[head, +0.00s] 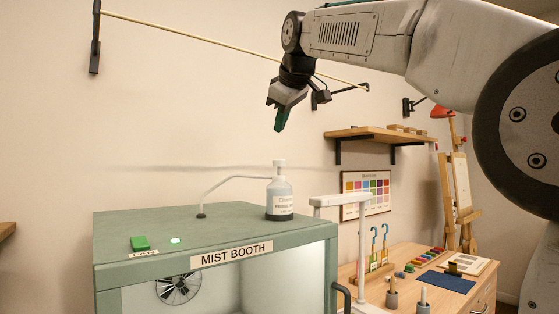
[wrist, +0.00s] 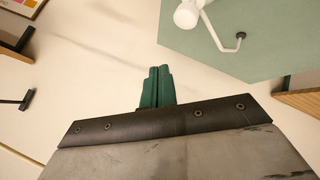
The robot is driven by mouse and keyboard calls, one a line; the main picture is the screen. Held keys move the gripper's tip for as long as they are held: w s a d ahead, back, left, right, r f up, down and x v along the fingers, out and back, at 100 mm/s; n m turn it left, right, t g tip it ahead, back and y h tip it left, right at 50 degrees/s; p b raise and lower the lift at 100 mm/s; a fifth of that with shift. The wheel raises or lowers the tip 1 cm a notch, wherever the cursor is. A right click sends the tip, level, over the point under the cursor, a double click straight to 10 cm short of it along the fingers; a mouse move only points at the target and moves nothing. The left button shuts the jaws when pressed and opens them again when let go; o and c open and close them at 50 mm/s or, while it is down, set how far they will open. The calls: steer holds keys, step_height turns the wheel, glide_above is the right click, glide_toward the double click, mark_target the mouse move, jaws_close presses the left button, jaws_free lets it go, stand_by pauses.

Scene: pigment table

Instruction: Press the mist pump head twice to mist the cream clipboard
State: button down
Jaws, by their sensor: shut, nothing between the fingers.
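The mist pump head (head: 279,163) is the white top of a grey-white labelled bottle (head: 279,198), which stands upright on the mist booth's green roof. In the wrist view the pump head (wrist: 186,15) shows at the top edge, seen from above. My gripper (head: 280,125) is shut and empty, its green fingers pointing down above the pump head, with a clear gap between. The closed fingers (wrist: 158,70) also show in the wrist view, apart from the pump. A cream board with a dark clip (head: 474,264), possibly the cream clipboard, lies on the wooden table at the right.
A thin white tube runs from the bottle to a dark foot (head: 202,215) on the booth (head: 150,222). A green button (head: 140,243) and a lit green light (head: 175,240) are at the roof's front. A wall rod (head: 200,37) passes behind my arm. A shelf (head: 375,133) is at right.

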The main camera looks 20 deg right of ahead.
steer(key=shift+w+r, duration=0.2)
steer(key=shift+w, duration=0.1)
steer(key=r, duration=0.3)
steer(key=shift+s+r, duration=0.25)
steer(key=shift+s, duration=0.1)
steer(key=shift+f, duration=0.1)
glide_above(279, 167)
steer(key=shift+s+d+f, duration=0.1)
steer(key=shift+s+f, duration=0.1)
steer(key=shift+f, duration=2)
steer(key=shift+s+d+f, duration=0.1)
steer(key=shift+s+f, duration=0.05)
steer(key=shift+f, duration=2)
steer(key=shift+f, duration=0.2)
steer(key=shift+f, duration=0.2)
